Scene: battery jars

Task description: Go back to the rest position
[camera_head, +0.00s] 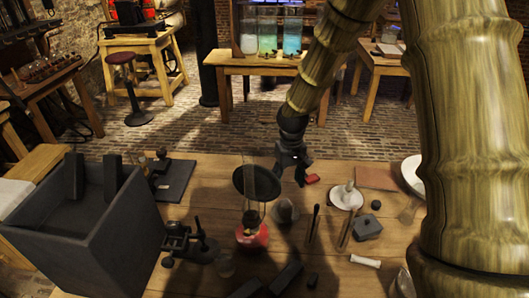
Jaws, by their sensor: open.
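My gripper (292,170) is at the end of my arm, pointing down over the far edge of the wooden table (205,284). It is open, and I see nothing held between its fingers. A small red block (312,179) lies just to the right of the fingertips; I cannot tell whether it touches them. Part of my arm fills the right side of the view and hides the table's right end.
A dark open box (105,240) stands at the left. Glass jars (267,35) stand on a far table.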

